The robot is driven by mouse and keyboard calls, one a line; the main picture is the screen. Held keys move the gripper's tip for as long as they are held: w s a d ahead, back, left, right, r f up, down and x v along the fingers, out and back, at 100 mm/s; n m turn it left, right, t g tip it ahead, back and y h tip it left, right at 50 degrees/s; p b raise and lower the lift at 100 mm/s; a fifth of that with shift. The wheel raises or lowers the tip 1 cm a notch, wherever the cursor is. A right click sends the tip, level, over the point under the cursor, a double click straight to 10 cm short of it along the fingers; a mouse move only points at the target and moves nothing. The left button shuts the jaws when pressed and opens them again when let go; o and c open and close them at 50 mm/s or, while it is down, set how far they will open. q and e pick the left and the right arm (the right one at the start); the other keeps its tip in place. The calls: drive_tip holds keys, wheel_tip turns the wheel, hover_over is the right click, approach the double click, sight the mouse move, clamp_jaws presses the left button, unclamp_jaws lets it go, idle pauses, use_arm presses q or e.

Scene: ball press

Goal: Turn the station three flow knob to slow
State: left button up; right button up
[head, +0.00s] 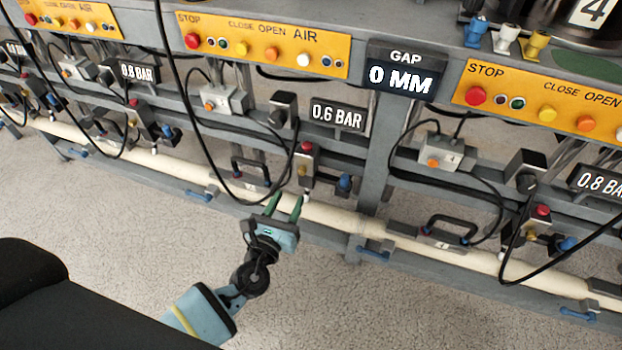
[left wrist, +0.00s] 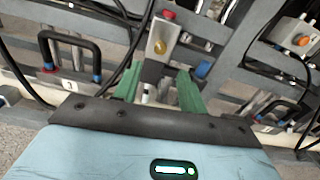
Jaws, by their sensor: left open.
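The middle station carries a 0.6 BAR display (head: 338,115). Below it is a small valve block (head: 304,184) with a red knob (head: 306,147) on top and a brass knob (head: 302,170) on its face. A blue knob (head: 344,184) sits to its right. I cannot tell which is the flow knob, nor read its setting. The left wrist view shows the block (left wrist: 158,35), red knob (left wrist: 168,14), brass knob (left wrist: 160,48) and blue knob (left wrist: 203,69) ahead. My left gripper (head: 285,205) is open, its green fingers below the block, apparently empty. My right gripper is out of view.
A black handle (head: 250,167) stands left of the block, and it also shows in the left wrist view (left wrist: 68,38). Black cables (head: 217,184) loop close to the gripper's left. A cream pipe (head: 335,216) runs along below. The floor in front is clear.

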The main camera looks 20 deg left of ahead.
sight(301, 174)
use_arm(q)
drive_tip(key=w+b, duration=0.1)
drive_tip(key=w, duration=0.7)
drive_tip(key=shift+d, duration=0.1)
drive_tip(key=shift+r, duration=0.1)
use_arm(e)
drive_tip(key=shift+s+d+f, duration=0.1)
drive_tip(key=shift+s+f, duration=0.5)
use_arm(q)
clamp_jaws()
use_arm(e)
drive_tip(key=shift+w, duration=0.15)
use_arm(q)
drive_tip(key=shift+s, duration=0.1)
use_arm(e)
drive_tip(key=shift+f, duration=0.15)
